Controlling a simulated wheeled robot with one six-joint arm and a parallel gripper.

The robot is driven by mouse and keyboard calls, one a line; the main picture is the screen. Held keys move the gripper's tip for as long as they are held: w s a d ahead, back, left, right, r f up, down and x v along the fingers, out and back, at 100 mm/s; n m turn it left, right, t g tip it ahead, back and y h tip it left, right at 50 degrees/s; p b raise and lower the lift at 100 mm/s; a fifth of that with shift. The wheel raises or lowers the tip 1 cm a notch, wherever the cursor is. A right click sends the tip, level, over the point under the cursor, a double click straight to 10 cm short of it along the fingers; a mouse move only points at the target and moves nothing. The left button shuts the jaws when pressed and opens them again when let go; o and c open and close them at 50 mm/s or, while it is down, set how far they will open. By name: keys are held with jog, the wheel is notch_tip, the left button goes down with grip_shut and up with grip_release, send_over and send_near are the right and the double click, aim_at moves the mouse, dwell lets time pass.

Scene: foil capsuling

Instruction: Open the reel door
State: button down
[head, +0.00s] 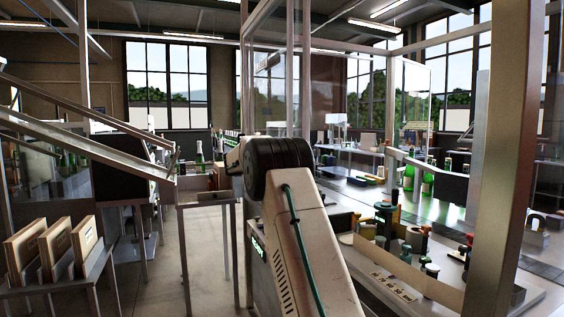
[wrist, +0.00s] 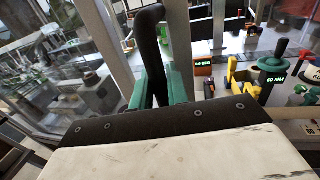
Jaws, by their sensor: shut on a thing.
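My gripper (wrist: 157,80) shows in the wrist view, its two teal fingers closed around a thick black bar handle (wrist: 149,38). The handle stands beside a pale metal frame post (wrist: 105,38) that edges a clear panel (wrist: 45,60); this looks like the reel door. The handle's lower part is hidden between the fingers and behind the gripper's dark front plate. In the head view my own arm covers the gripper and the handle. I cannot tell from these frames whether the door stands ajar.
Right of the handle in the wrist view are a small lit display (wrist: 204,64), a yellow part (wrist: 231,75) and a green-topped knob (wrist: 272,63). In the head view a thick metal post (head: 500,150) stands close at right, and a rack of wooden boxes (head: 70,250) at left.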

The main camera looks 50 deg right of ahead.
jog(key=shift+w, duration=0.4)
jog(key=shift+d, duration=0.1)
jog(key=c, duration=1.4)
grip_release()
jog(key=shift+c, duration=0.2)
jog(key=shift+s, duration=0.1)
jog(key=v, duration=0.7)
jog(key=shift+a, duration=0.4)
